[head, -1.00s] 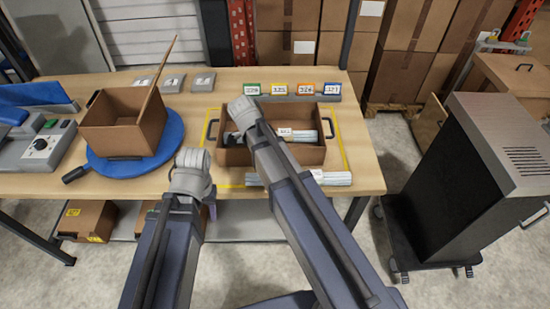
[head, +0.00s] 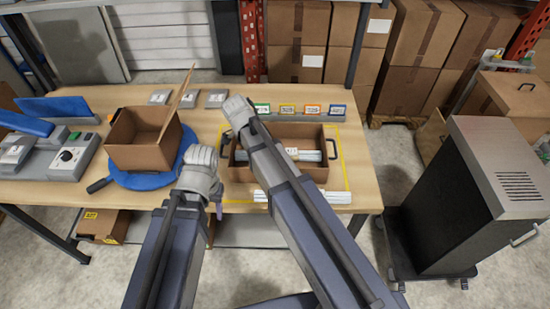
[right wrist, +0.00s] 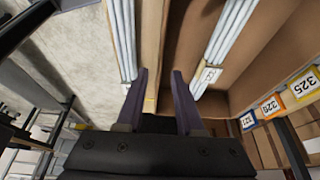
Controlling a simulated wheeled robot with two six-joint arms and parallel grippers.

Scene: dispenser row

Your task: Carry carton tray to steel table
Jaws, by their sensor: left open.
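The carton tray (head: 314,172) is an open brown box with dark side handles, inside a yellow outline on the wooden table. White tubes with a label lie in it. My right arm crosses in front and hides its left part and the right gripper in the head view. In the right wrist view my right gripper (right wrist: 160,88) has its purple fingers apart, with a tray wall (right wrist: 151,45) between them; I cannot tell contact. My left gripper (head: 216,208) is open, mostly hidden by its wrist, near the table's front edge. I cannot identify a steel table.
A brown box (head: 135,155) with a raised flap stands on a blue round plate (head: 128,180). More tubes (head: 325,197) lie before the tray. Numbered tags (head: 287,109) stand behind it. A dark wheeled cabinet (head: 440,210) stands right of the table, with floor between them.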

